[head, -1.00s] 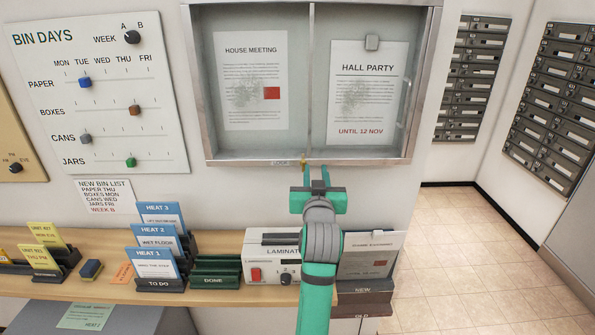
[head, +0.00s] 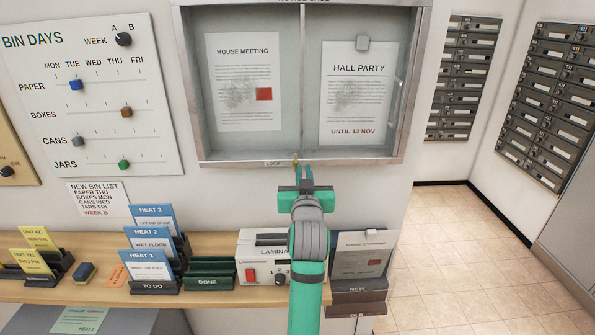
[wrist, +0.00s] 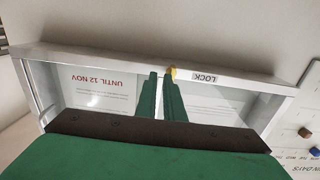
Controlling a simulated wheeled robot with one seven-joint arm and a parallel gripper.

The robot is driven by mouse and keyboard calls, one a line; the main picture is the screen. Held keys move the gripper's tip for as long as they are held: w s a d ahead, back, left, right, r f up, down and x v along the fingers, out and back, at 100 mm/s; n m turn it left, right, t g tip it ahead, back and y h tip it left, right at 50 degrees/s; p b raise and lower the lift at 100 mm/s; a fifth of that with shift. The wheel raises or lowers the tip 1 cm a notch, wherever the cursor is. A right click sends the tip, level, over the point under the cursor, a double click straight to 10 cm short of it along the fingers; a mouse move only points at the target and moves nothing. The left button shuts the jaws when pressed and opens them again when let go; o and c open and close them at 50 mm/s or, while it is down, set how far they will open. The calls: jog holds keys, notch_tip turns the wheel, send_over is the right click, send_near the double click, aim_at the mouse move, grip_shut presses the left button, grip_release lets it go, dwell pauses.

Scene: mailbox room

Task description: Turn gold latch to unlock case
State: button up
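The gold latch (head: 295,158) sits on the bottom frame of the notice case (head: 240,158), just right of the LOCK label (head: 273,163). It also shows in the wrist view (wrist: 172,71), at the tip of the right-hand finger and beside the label. My gripper (head: 302,171) is just below the latch, with its fingers pointing up at the case. In the wrist view the two green fingers (wrist: 160,82) are close together with a narrow gap between them. The latch appears outside that gap. I cannot tell whether a finger touches it.
The case has glass panes with two notices behind them and a handle (head: 396,100) at the right. Below it, a shelf (head: 205,296) holds a laminator (head: 262,258), card holders and a paper tray. The wall directly below the case is mostly clear.

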jog(key=s, duration=1.1)
jog(key=shift+s+a+f, duration=0.2)
jog(key=shift+s+f, duration=0.05)
jog(key=shift+f, duration=0.1)
dwell(0.7)
dwell(0.4)
